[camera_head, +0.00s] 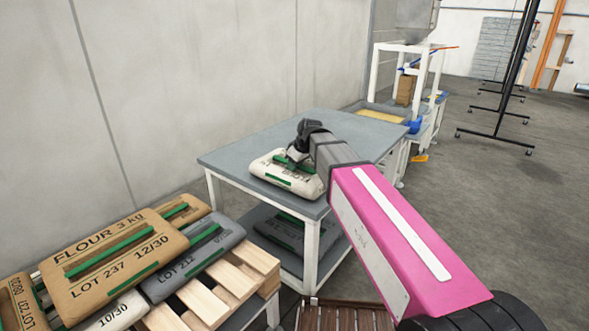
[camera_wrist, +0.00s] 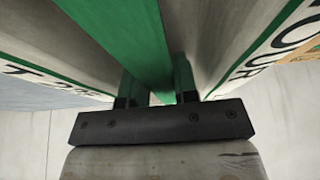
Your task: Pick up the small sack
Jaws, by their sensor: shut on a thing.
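The small sack (camera_head: 276,177) is white with green bands and lies on the grey table top in the head view. My gripper (camera_head: 298,157) is over its middle, reaching down from above. In the wrist view my gripper (camera_wrist: 157,98) is shut on the sack's raised green strip (camera_wrist: 125,30), with one finger on each side. The pale sack cloth (camera_wrist: 215,40) spreads out on both sides of the strip. My arm hides part of the sack's right side in the head view.
The grey table (camera_head: 232,158) stands near the wall, with a grey sack (camera_head: 285,230) on its lower shelf. A brown flour sack (camera_head: 115,258) and other sacks lie on a wooden pallet (camera_head: 228,290) at lower left. A white-framed machine (camera_head: 425,75) stands behind.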

